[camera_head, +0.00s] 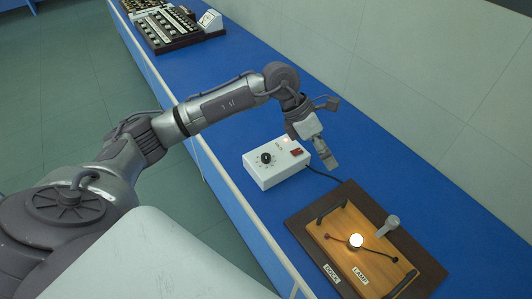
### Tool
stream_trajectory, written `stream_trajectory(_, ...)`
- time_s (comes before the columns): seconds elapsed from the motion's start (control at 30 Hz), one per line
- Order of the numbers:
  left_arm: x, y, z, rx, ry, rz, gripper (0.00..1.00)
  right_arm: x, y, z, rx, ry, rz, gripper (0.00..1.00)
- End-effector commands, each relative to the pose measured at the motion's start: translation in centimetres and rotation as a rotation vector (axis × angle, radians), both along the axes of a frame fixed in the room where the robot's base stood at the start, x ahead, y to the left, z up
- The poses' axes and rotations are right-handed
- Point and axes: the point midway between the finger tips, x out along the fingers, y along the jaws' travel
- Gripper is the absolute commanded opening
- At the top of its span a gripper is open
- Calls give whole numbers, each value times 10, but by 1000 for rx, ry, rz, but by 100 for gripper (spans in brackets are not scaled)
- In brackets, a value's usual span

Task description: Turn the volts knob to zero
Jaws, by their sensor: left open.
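The white power box (276,167) stands on the blue bench, with a black round volts knob (266,158) on its top face. A dial scale rings the knob, too small to read. A red switch (297,152) and a small glowing light sit on the box's top near its far right side. My left gripper (330,162) hangs past the right end of the box, apart from the knob, pointing down. It is open and I see nothing in it. My right gripper is out of view.
A wooden lamp board (352,245) with a lit round lamp (355,241) and dark base stands to the right. A black cable runs from the box towards it. Equipment racks (165,25) stand at the bench's far end. Bare blue bench (215,80) lies between.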

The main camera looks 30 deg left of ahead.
Motion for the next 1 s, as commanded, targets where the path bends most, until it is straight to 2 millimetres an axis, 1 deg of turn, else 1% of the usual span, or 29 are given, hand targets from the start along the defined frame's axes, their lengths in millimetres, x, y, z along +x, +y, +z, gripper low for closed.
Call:
stream_trajectory(0.03, 9, 41, 0, 156, 8, 10, 56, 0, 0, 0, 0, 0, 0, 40)
stream_trajectory(0.07, 11, 62, 0, 237, 19, 16, 56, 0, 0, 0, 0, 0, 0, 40)
stream_trajectory(0.1, 12, 89, 1, 334, 39, 27, 56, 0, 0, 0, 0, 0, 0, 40)
stream_trajectory(0.2, 12, 139, 9, 508, 85, 61, 56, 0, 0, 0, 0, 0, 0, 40)
stream_trajectory(0.3, 9, 165, 16, 599, 116, 82, 56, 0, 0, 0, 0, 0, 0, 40)
stream_trajectory(0.37, 8, 173, 16, 624, 126, 89, 56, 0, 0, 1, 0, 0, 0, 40)
stream_trajectory(0.43, 8, 175, 11, 633, 133, 90, 56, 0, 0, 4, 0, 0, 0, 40)
stream_trajectory(0.53, 7, 174, -2, 632, 134, 88, 56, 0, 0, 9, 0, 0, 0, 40)
stream_trajectory(0.9, 7, 173, -79, 627, 134, 87, 56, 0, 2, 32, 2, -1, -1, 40)
stream_trajectory(1.0, 7, 173, -96, 627, 133, 87, 56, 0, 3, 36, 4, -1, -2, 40)
